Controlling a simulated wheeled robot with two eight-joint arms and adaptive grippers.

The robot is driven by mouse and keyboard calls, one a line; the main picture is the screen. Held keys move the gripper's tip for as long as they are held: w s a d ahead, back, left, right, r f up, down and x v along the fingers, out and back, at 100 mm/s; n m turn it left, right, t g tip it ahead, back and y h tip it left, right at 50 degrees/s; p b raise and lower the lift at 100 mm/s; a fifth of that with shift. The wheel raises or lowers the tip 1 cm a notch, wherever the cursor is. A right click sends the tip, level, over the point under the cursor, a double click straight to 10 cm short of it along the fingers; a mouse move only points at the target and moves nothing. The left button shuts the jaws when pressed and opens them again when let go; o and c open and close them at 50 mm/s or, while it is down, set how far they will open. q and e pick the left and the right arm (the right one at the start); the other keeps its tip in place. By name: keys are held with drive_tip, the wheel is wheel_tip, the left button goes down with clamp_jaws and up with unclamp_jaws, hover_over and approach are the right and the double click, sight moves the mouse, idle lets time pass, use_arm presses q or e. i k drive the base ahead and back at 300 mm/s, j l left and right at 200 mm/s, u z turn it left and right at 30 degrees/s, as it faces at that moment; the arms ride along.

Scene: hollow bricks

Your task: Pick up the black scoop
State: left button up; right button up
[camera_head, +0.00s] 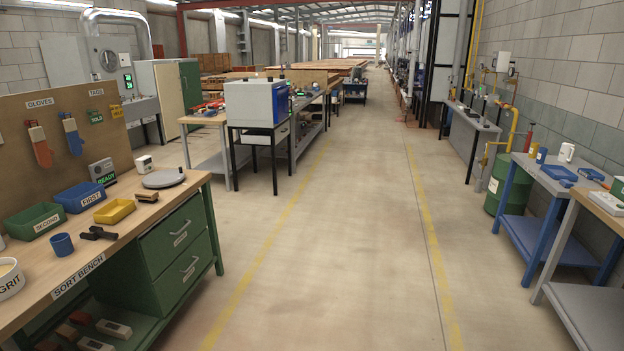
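A small black object (98,233), which looks like the black scoop, lies on the wooden top of the sort bench (120,237) at the left. It is near the bench's front edge, just right of a blue cup (62,244). It is small in the picture, so its exact shape is hard to tell. Neither of my grippers shows in the head view.
A green bin (36,221), a blue bin (80,197), a yellow tray (115,211), a brush-like item (147,197), a round grey plate (163,179) and a white GRIT bowl (10,280) share the bench. The floor aisle (340,250) is clear. A blue table (540,177) stands right.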

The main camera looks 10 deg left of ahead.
sight(96, 232)
drive_tip(key=i+j+u, duration=0.15)
drive_tip(key=i+u, duration=0.65)
drive_tip(key=i, duration=0.2)
drive_tip(key=i+l+u, duration=0.2)
drive_tip(key=i+u, duration=0.2)
drive_tip(key=i, duration=0.15)
drive_tip(key=i+l+u, duration=0.4)
drive_tip(key=i+j+u, duration=0.25)
drive_tip(key=i+u, duration=0.15)
drive_tip(key=i, duration=0.3)
drive_tip(key=i+u, duration=0.45)
drive_tip(key=i, duration=0.25)
drive_tip(key=i+j, duration=0.25)
drive_tip(key=i, duration=0.15)
drive_tip(key=i+z, duration=0.05)
